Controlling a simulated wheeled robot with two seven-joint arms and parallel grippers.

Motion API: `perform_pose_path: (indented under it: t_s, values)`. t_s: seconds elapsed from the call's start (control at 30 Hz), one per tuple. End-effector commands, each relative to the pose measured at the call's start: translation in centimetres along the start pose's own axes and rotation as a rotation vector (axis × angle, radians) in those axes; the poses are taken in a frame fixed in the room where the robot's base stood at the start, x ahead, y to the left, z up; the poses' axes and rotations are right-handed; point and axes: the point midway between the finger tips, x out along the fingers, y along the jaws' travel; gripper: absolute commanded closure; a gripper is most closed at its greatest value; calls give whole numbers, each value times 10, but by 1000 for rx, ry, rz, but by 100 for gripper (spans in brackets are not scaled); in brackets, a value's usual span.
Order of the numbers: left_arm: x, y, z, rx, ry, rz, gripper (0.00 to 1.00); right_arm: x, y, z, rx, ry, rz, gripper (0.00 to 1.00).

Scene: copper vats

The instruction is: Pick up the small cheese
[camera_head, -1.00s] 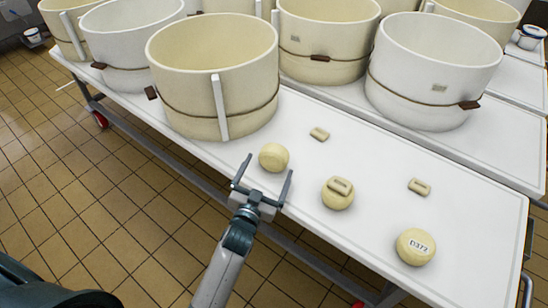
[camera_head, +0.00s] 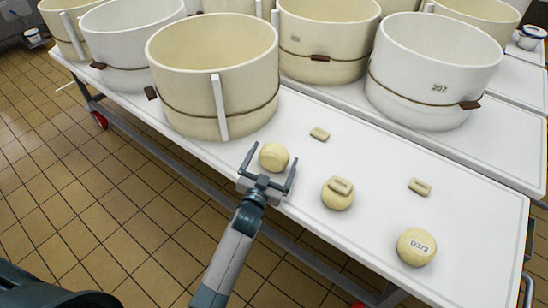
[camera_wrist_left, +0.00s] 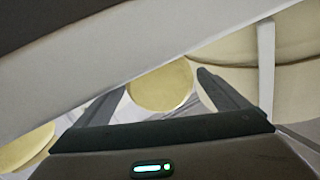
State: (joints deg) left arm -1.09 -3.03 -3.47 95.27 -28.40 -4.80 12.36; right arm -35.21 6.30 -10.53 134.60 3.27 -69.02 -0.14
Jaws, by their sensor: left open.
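Three round pale-yellow cheeses stand on the white table. The left one (camera_head: 273,157) is plain, the middle one (camera_head: 337,195) has a small flat oblong piece on top, and the right one (camera_head: 416,246) bears a printed label. My left gripper (camera_head: 274,152) is open, with one finger on each side of the left cheese. I cannot tell whether the fingers touch it. In the left wrist view this cheese (camera_wrist_left: 162,86) shows between the two fingers, partly hidden by my own parts. My right gripper is not in view.
The white table (camera_head: 455,205) holds two more oblong pieces, one behind the left cheese (camera_head: 319,134) and one at right (camera_head: 419,187). A large cream vat (camera_head: 200,115) stands close behind the left cheese. A white vat (camera_head: 420,85) and others line the back.

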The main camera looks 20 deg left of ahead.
Motion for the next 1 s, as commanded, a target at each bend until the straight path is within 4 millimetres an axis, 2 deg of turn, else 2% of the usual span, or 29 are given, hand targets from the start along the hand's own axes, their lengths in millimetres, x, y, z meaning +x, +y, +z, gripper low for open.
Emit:
perform_pose_path:
  t_s: [0.33,0.37,0.6,0.63,1.0]
  values:
    - [0,0,0,0,0,0,7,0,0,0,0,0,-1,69]
    - [0,0,0,0,0,0,9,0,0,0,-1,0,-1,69]
    - [0,0,-1,0,3,0,66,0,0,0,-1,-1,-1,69]
    - [0,0,-1,0,3,0,69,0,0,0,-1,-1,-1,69]
    - [1,-2,-5,0,3,0,69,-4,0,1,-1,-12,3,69]
